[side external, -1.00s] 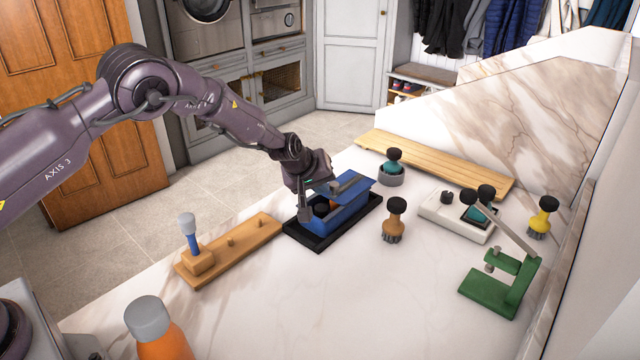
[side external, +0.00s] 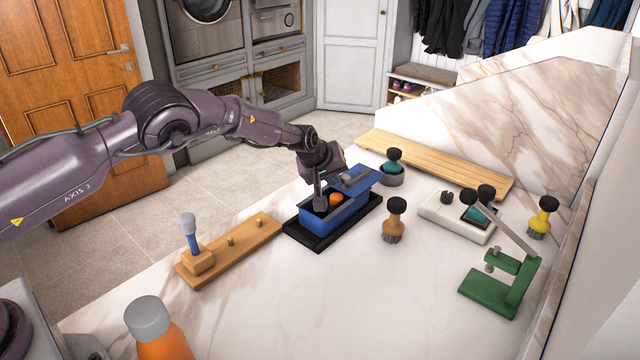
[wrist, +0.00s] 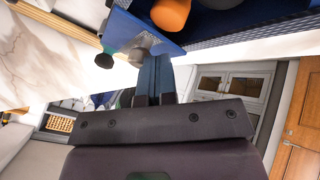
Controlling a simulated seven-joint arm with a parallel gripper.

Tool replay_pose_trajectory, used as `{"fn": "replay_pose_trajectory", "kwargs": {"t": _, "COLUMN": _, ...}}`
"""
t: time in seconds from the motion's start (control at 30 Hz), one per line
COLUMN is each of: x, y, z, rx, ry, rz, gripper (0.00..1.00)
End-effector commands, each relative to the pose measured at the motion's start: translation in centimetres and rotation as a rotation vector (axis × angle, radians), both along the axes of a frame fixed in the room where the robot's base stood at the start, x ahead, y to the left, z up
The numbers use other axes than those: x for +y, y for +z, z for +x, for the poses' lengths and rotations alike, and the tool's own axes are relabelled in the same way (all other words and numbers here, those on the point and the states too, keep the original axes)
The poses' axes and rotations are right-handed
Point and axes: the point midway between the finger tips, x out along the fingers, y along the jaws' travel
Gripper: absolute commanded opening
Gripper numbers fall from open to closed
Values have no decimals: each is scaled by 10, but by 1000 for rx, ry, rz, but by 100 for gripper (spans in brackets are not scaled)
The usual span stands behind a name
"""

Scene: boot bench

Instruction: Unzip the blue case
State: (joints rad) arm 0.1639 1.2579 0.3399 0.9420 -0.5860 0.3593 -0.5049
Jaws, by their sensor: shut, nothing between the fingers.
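The blue case (side external: 345,212) sits on a black base in the middle of the bench. Its near-left part is open and shows an orange thing (side external: 336,199) inside. A blue top panel (side external: 362,183) with a grey strip (side external: 354,177) covers its far-right part. My gripper (side external: 320,206) is shut and empty, pointing down by the case's left end. I cannot tell whether it touches the case. In the wrist view the shut fingers (wrist: 155,78) reach toward the case (wrist: 225,25), and the orange thing (wrist: 170,13) shows in it.
A wooden peg board (side external: 255,236) with a blue-handled tool stands left. An orange bottle (side external: 165,340) is in front.

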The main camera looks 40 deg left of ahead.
Motion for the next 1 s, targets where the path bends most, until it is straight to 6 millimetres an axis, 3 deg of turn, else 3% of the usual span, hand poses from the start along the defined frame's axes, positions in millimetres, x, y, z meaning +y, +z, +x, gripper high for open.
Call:
{"fn": "replay_pose_trajectory", "kwargs": {"t": 0.33, "x": 3, "y": 1, "z": -5, "rx": -1, "ry": 2, "rz": -4, "gripper": 0}}
{"fn": "replay_pose_trajectory", "kwargs": {"t": 0.6, "x": 25, "y": 1, "z": -34, "rx": 2, "ry": 5, "rz": -5, "gripper": 0}}
{"fn": "replay_pose_trajectory", "kwargs": {"t": 1.0, "x": 21, "y": 64, "z": -80, "rx": -1, "ry": -1, "rz": -2, "gripper": 0}}
